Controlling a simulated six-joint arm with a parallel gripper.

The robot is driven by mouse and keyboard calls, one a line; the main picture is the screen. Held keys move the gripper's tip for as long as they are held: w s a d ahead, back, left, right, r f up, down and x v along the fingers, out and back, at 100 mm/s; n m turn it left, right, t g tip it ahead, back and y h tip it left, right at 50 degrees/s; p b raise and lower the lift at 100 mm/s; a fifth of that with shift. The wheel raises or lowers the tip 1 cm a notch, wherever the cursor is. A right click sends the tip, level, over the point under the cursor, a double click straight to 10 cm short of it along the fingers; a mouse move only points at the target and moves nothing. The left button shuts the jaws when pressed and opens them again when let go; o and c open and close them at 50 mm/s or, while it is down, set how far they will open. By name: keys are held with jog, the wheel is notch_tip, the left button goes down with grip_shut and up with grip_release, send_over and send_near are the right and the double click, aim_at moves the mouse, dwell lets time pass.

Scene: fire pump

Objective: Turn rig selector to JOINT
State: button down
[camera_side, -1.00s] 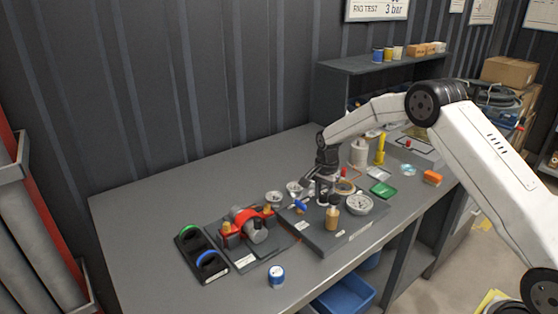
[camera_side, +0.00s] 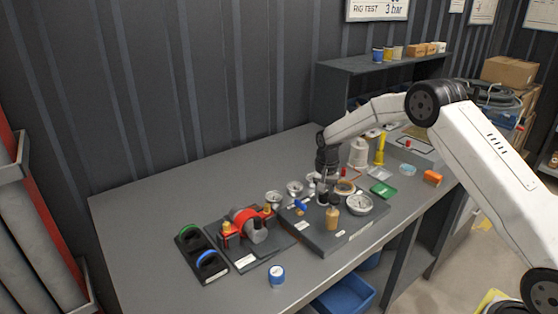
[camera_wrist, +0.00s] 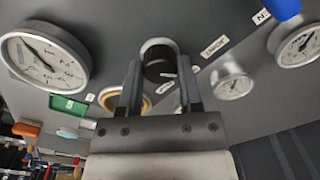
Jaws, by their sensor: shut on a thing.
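The rig selector is a round knob (camera_wrist: 158,60) with a dark face and a pale mark, in the upper middle of the wrist view. My gripper (camera_wrist: 160,72) has one finger on each side of it and is shut on it. In the side view my gripper (camera_side: 324,196) points down at the grey rig plate (camera_side: 335,240), and its fingers largely hide the knob. A small white label (camera_wrist: 214,47) lies on the plate right of the knob; I cannot read it surely. The direction the selector points is unclear.
A large gauge (camera_side: 360,204) and a tan-bodied part (camera_side: 332,218) stand close to my gripper on the plate. A blue handle (camera_side: 300,205) is to its left.

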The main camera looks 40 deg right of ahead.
dwell(0.4)
jog(key=shift+c, duration=1.3)
grip_release()
jog(key=shift+r, duration=0.15)
jog(key=shift+r, duration=3.8)
